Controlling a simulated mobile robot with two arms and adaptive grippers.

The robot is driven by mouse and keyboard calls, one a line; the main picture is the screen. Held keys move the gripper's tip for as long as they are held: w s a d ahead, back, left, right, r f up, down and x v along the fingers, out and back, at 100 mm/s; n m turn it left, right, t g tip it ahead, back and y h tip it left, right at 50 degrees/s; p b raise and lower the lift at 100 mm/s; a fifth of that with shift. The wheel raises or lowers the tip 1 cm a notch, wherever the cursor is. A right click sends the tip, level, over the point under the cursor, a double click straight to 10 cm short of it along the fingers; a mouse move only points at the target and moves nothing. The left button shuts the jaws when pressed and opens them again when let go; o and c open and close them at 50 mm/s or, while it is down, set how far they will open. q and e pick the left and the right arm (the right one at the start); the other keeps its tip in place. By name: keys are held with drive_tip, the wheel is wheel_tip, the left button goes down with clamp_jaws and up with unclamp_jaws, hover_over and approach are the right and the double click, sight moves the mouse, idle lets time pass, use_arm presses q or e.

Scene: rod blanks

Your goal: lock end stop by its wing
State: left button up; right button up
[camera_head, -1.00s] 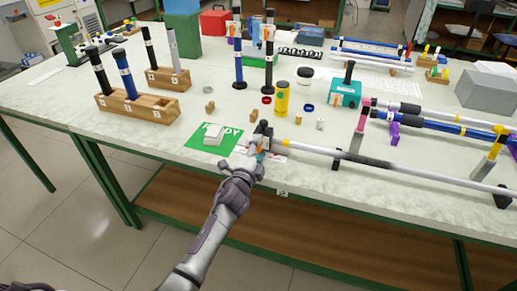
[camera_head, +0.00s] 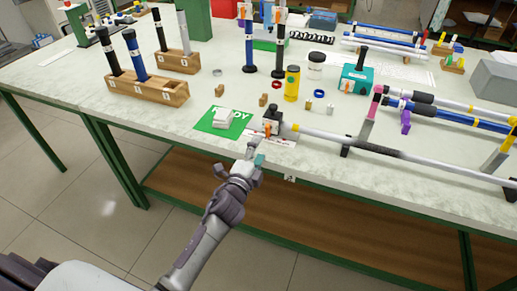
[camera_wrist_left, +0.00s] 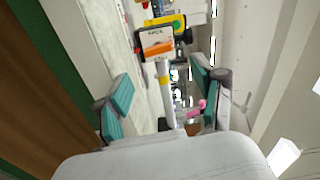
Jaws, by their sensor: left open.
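The end stop (camera_head: 272,118) is a small black block with an orange wing (camera_head: 267,130), at the left end of a long pale rod (camera_head: 320,134) near the table's front edge. In the left wrist view the end stop (camera_wrist_left: 155,35) shows a white label and the orange wing (camera_wrist_left: 158,49) lying crosswise. My left gripper (camera_head: 252,156) is open and empty, just in front of the end stop, apart from the wing. Its two teal-padded fingers spread wide in the left wrist view (camera_wrist_left: 160,88), with the rod seen beyond them. My right gripper is not in view.
A green card (camera_head: 207,123) with a white block lies left of the end stop. Black supports (camera_head: 346,148) carry the rod. A yellow cylinder (camera_head: 292,84), a teal box (camera_head: 355,80) and a wooden rod holder (camera_head: 145,89) stand behind. Floor in front of the table is clear.

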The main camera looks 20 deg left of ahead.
use_arm(q)
drive_tip(key=shift+c, duration=1.4)
drive_tip(key=shift+s+f+n, duration=0.1)
drive_tip(key=shift+s+n, duration=0.1)
drive_tip(key=shift+n, duration=0.5)
drive_tip(key=shift+c, duration=1.1)
drive_tip(key=n+b, duration=0.3)
drive_tip(key=n, duration=1.4)
approach(267, 132)
drive_tip(key=w, duration=0.9)
clamp_jaws()
